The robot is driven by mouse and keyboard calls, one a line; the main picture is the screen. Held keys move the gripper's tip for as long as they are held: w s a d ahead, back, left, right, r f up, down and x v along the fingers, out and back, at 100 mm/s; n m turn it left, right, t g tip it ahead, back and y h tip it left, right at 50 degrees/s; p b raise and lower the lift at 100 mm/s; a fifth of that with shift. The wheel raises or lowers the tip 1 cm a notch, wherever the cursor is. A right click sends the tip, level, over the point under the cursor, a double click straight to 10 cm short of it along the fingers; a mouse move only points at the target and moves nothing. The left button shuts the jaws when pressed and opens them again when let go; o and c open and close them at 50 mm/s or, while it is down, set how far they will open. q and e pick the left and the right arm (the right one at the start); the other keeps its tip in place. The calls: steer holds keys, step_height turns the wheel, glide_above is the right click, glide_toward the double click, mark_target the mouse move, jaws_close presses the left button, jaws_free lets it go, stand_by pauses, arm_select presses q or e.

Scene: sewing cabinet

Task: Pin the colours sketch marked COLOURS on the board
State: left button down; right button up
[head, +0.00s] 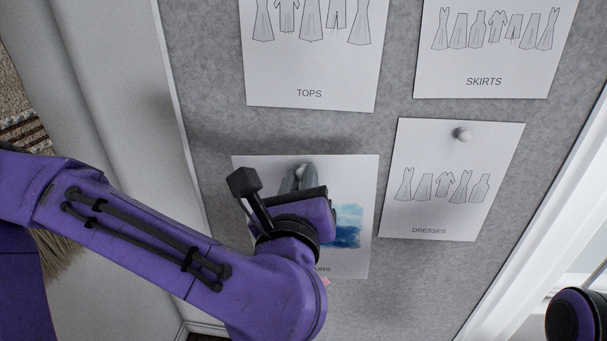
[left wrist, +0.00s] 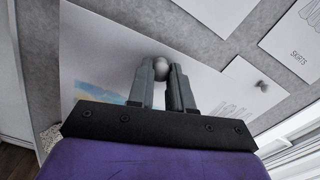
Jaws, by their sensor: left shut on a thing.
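The colours sketch (head: 345,172) lies against the grey board below the TOPS sheet. A blue watercolour patch shows on it, and its printed label is mostly hidden by my left arm. My left gripper (head: 301,178) is at the upper middle of the sketch, its fingers shut on a pale round-headed pin (head: 301,170). In the left wrist view the pin (left wrist: 154,69) shows as a grey ball between the fingertips, in front of the sketch (left wrist: 100,50). I cannot tell whether its point is in the board (head: 210,130). My right gripper is not in view.
The DRESSES sheet (head: 450,205), held by a round pin (head: 462,134), hangs close to the right. The TOPS sheet (head: 310,70) and the SKIRTS sheet (head: 490,62) hang above. A white frame edge (head: 540,210) borders the board on the right.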

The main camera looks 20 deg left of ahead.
mark_target(311, 139)
arm_select(q)
steer(key=shift+w+a+r+p, duration=0.1)
steer(key=shift+w+r+p, duration=0.1)
steer(key=shift+w+p, duration=0.9)
steer(key=shift+p, duration=0.85)
steer(key=shift+w+a+f, duration=0.1)
steer(key=shift+w+f, duration=0.05)
steer(key=shift+w, duration=0.15)
steer(key=p+x, duration=0.1)
steer(key=x, duration=0.3)
steer(key=shift+f+x, duration=0.2)
steer(key=shift+x, duration=1.75)
steer(key=shift+w+r, duration=0.1)
steer(key=c, duration=0.9)
jaws_free()
steer(key=shift+c, duration=0.2)
